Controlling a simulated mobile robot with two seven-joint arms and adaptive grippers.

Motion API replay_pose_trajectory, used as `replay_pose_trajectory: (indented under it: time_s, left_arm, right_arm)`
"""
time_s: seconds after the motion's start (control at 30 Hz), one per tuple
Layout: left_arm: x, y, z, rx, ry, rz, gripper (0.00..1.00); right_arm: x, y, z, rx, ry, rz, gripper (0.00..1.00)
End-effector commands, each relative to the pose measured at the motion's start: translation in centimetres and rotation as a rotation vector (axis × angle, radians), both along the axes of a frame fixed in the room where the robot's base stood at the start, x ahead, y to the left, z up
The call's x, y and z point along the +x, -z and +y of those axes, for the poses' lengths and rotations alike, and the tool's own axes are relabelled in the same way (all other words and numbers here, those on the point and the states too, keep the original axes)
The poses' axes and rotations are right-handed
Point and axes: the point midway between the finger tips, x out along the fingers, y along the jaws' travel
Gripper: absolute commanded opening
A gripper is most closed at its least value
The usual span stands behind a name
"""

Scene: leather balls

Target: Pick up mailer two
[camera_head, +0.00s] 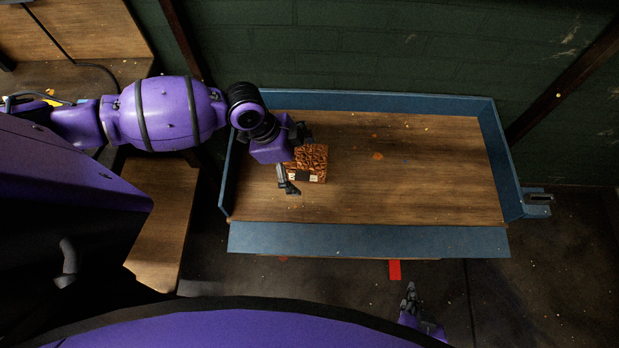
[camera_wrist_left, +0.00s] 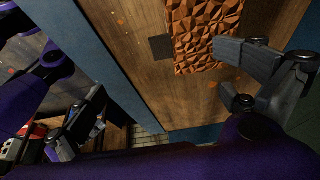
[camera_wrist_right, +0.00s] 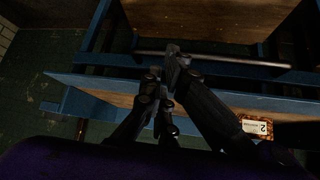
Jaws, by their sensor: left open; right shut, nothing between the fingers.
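The mailer (camera_head: 313,156) is a brown-orange, crinkled packet at the left end of the wooden tabletop. A pale label and a dark patch show on its near side. In the right wrist view, a packet with a white label (camera_wrist_right: 258,127) reading 2 lies at the lower right. My left gripper (camera_head: 291,160) is open, over the mailer's left side; whether it touches is unclear. In the left wrist view the crinkled mailer (camera_wrist_left: 195,30) lies beside a grey finger. My right gripper (camera_head: 410,291) is shut and empty, below the table's front edge; its fingers also show close together (camera_wrist_right: 174,60).
The table (camera_head: 420,165) has raised blue walls at the back and sides and a blue front panel (camera_head: 370,240). Its middle and right are clear except for small specks. A wooden surface (camera_head: 160,215) stands left of it. A red strip (camera_head: 394,270) lies before the table.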

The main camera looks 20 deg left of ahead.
Motion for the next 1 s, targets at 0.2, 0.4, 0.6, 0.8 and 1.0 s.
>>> replay_pose_trajectory:
  time_s: [0.2, 0.4, 0.6, 0.8, 1.0]
  left_arm:
    - [2.6, 0.1, 1.7, 0.049, 0.031, -0.026, 1.0]
    - [4.3, 1.5, 4.1, 0.054, 0.032, -0.011, 1.0]
    - [4.2, 2.3, 3.2, -0.004, 0.01, -0.003, 1.0]
    - [4.5, 4.3, 2.3, -0.004, 0.01, -0.005, 1.0]
    - [4.9, 6.9, 0.9, -0.003, 0.011, -0.005, 1.0]
  right_arm:
    - [-1.4, 2.1, 0.0, -0.001, -0.003, 0.033, 0.0]
    - [-2.6, 4.4, -0.5, -0.013, -0.006, 0.063, 0.0]
    - [-0.6, 2.9, -0.6, -0.018, -0.011, 0.017, 0.0]
    - [-0.3, 2.7, -0.5, -0.018, -0.012, 0.012, 0.0]
    - [-0.7, 2.7, -0.6, -0.017, -0.009, 0.02, 0.0]
